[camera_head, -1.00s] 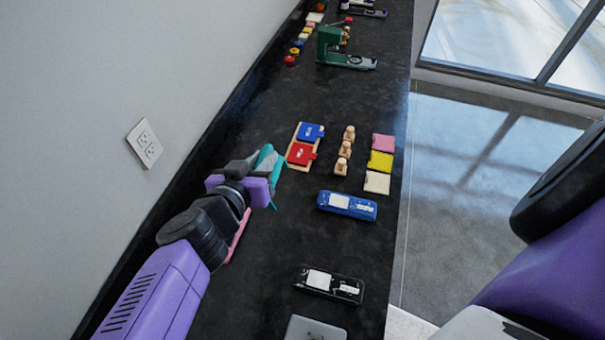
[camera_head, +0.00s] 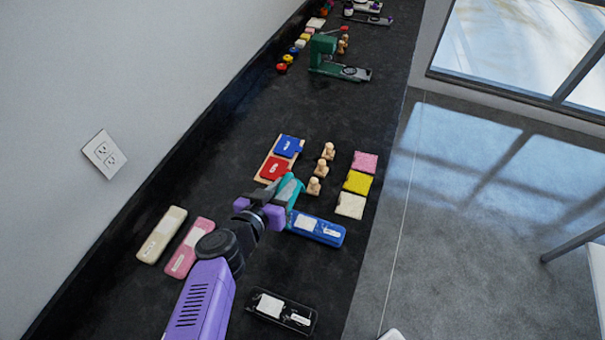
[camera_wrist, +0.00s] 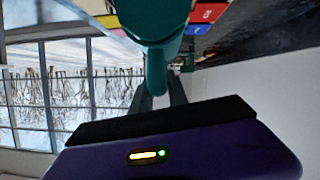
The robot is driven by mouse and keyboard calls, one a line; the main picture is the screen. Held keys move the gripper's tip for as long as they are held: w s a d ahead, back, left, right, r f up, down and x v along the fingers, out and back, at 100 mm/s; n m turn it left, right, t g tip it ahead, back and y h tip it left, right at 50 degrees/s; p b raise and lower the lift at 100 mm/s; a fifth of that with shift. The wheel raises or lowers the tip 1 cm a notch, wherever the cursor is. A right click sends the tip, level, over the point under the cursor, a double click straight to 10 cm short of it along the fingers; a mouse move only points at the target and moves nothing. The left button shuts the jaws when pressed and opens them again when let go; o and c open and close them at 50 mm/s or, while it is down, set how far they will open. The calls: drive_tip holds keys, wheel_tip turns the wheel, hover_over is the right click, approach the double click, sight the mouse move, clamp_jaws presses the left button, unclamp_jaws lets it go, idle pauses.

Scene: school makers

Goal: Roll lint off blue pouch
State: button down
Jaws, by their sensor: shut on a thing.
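My gripper (camera_head: 268,208) is shut on a teal lint roller (camera_head: 289,190), which it holds beside the left end of the blue pouch (camera_head: 320,230). The blue pouch lies on the black counter with pale patches on top. In the head view the roller's lower part overlaps the pouch's left end; I cannot tell whether they touch. In the wrist view the teal roller (camera_wrist: 158,25) fills the top middle, between the dark fingers (camera_wrist: 160,98). The blue pouch cannot be made out clearly there.
A black pouch (camera_head: 281,312) lies nearer; pink (camera_head: 188,248) and cream (camera_head: 161,235) pouches lie left. Beyond are a wooden tray with blue (camera_head: 288,146) and red (camera_head: 274,168) pieces, wooden figures (camera_head: 321,168), and colored pads (camera_head: 357,182). A green machine (camera_head: 325,52) stands farther back.

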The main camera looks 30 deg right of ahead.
drive_tip(key=shift+s+d+f, duration=0.2)
drive_tip(key=shift+d+f, duration=0.05)
drive_tip(key=shift+f, duration=0.05)
drive_tip(key=shift+d+f+b, duration=0.15)
drive_tip(key=shift+f+b, duration=0.5)
drive_tip(key=shift+b, duration=0.3)
wheel_tip(320, 180, down, 4)
drive_tip(key=b, duration=0.5)
drive_tip(key=shift+f, duration=0.25)
drive_tip(key=shift+f+b, duration=0.35)
drive_tip(key=shift+f, duration=0.1)
